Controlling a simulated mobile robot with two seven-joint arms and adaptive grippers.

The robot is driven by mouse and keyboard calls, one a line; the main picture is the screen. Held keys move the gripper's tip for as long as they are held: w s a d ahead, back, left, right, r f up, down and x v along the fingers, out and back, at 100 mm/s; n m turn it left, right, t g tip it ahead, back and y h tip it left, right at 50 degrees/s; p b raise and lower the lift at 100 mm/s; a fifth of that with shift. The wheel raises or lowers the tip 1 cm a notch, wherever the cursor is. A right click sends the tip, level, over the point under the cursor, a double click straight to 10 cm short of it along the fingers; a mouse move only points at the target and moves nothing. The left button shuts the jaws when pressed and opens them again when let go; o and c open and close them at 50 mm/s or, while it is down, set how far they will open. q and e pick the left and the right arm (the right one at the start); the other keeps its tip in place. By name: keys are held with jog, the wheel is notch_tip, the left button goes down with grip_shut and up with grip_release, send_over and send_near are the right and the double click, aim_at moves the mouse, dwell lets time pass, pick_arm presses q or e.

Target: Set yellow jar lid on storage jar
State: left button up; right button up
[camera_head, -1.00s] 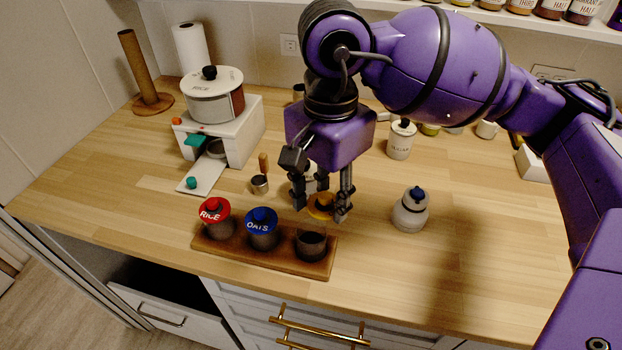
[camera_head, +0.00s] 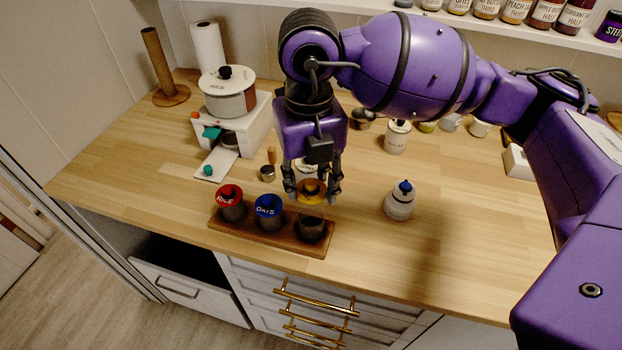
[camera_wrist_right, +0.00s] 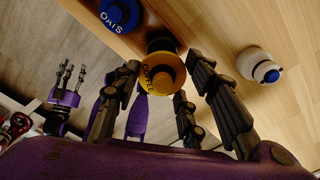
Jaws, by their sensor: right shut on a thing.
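The yellow lid (camera_head: 311,187), marked COFFEE in the right wrist view (camera_wrist_right: 160,73), is held between the fingers of my right gripper (camera_head: 312,197). The open-topped dark storage jar (camera_head: 310,230) stands at the right end of a wooden rack (camera_head: 270,239). The lid is right above the jar's mouth; I cannot tell whether they touch. In the right wrist view the lid covers most of the jar (camera_wrist_right: 160,42). My left gripper (camera_wrist_right: 69,75) shows in the right wrist view at the left, empty, fingers spread.
A red-lidded RICE jar (camera_head: 230,203) and a blue-lidded OATS jar (camera_head: 268,211) stand beside the storage jar on the rack. A pale blue-topped bottle (camera_head: 400,203) stands to the right. A small metal cup (camera_head: 267,174) is behind the rack. The counter's right front is clear.

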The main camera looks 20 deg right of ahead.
jog(key=shift+f, duration=0.5)
jog(key=shift+f+b, duration=0.6)
jog(key=shift+f, duration=0.1)
jog(key=shift+f+b, duration=0.45)
jog(key=shift+f, duration=0.4)
jog(key=shift+f+b, duration=0.3)
jog(key=shift+f, duration=0.85)
pick_arm(q)
jog(key=shift+s+a+f, duration=0.15)
jog(key=shift+a+f, duration=0.05)
jog(key=shift+f, duration=0.4)
jog(key=shift+s+a+f, duration=0.1)
jog(key=shift+a+f, duration=0.1)
jog(key=shift+f, duration=0.4)
jog(key=shift+w+r, duration=0.2)
jog(key=shift+r, duration=0.15)
pick_arm(e)
jog(key=shift+f, duration=0.1)
pick_arm(q)
jog(key=shift+s+f, duration=0.15)
jog(key=shift+f, duration=0.1)
pick_arm(e)
jog(key=shift+f, duration=0.45)
